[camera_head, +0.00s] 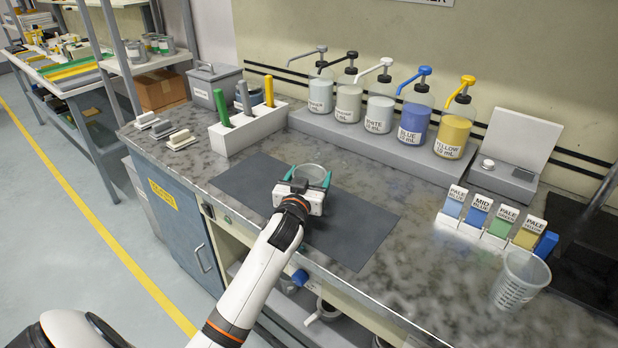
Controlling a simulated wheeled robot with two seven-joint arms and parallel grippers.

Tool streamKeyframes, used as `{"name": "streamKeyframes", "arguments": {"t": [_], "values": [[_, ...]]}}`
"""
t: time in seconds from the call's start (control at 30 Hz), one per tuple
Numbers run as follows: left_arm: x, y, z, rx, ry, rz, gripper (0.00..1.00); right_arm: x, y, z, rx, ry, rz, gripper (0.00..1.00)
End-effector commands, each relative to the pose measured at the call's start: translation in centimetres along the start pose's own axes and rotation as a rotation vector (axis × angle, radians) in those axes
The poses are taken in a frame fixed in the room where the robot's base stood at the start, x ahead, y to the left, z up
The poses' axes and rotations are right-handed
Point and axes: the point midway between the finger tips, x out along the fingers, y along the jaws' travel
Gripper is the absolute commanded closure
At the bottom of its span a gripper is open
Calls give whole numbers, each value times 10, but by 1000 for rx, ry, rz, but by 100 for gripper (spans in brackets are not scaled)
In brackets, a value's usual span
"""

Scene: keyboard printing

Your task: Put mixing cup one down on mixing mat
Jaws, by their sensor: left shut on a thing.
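The mixing mat (359,231) is a dark grey sheet lying flat on the speckled stone counter. My left gripper (308,182) is over the mat's middle, toward its far edge. It is shut on a clear cup, mixing cup one (311,171), with one green-tipped finger on each side. The cup looks upright, and its rim shows between the fingers. The gripper body hides its lower part, so I cannot tell whether its base touches the mat. My right gripper is not in view.
A second clear graduated cup (519,281) stands at the right. Pump bottles (376,112) line a grey riser behind the mat. A white holder (248,132) with coloured-handled tools is at the back left. Colour sample cards (492,219) stand right. The mat's right part is bare.

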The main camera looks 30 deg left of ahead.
Motion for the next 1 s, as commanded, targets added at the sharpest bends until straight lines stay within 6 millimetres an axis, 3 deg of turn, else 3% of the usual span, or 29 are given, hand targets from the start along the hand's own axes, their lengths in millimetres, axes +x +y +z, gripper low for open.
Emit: {"name": "streamKeyframes", "arguments": {"t": [0.3, 0.33, 0.47, 0.8, 1.0], "values": [[0, 0, -3, 0, -2, 0, 54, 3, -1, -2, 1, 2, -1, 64], [0, 0, -3, 0, -1, 0, 24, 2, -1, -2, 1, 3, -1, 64], [0, 0, -2, 1, -1, 0, 3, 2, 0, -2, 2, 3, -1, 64], [0, 0, 3, 1, -2, 0, 3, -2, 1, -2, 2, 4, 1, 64], [-30, 0, -1, 0, -1, 0, 3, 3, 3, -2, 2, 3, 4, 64]]}}
